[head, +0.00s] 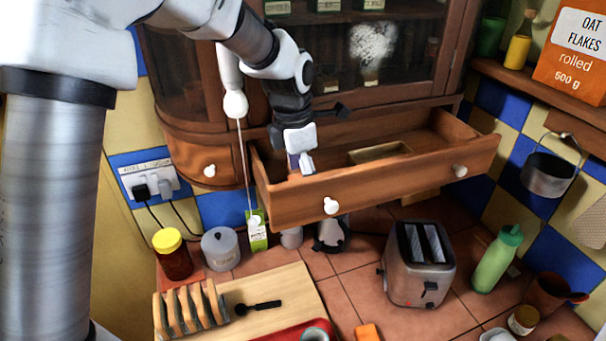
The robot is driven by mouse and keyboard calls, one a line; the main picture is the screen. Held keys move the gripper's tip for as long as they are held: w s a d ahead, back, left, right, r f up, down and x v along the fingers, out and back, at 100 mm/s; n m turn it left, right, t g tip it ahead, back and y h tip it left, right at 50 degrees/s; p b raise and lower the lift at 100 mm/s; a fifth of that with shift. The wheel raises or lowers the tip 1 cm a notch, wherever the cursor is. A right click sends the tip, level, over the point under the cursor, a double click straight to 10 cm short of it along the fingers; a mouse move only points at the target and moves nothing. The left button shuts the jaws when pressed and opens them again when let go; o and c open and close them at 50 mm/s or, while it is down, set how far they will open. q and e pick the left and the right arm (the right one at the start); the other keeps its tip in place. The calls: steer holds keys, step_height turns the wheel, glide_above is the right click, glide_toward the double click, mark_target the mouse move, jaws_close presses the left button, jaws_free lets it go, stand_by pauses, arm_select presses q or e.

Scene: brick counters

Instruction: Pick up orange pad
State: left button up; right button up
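A small flat orange pad (368,332) lies on the tiled counter at the bottom edge of the head view, partly cut off. My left arm comes in from the upper left. Its gripper (302,162) points down at the left end of the open wooden drawer (400,187), far above and behind the orange pad. The fingers are small and seen edge-on, so I cannot tell whether they are open or shut or hold anything. My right gripper is not in view.
A toaster (418,265) stands right of the pad's spot, with a green bottle (497,260) beyond it. A cutting board (290,283) with a toast rack (188,312) lies to the left. The open drawer overhangs the counter's back.

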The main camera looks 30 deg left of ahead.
arm_select(q)
steer(key=shift+w+a+f, duration=0.15)
steer(key=shift+w+f, duration=0.05)
steer(key=shift+f, duration=0.35)
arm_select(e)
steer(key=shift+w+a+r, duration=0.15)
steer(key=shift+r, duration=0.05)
arm_select(q)
steer(key=shift+w+a+f, duration=0.2)
steer(key=shift+f, duration=0.05)
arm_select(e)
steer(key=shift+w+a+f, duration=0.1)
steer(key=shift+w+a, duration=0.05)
arm_select(q)
steer(key=shift+s+d+r, duration=0.15)
steer(key=shift+s, duration=0.05)
steer(key=c, duration=0.9)
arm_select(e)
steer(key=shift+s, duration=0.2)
arm_select(q)
steer(key=shift+s+d, duration=0.1)
steer(key=shift+d, duration=0.05)
steer(key=shift+c, duration=0.7)
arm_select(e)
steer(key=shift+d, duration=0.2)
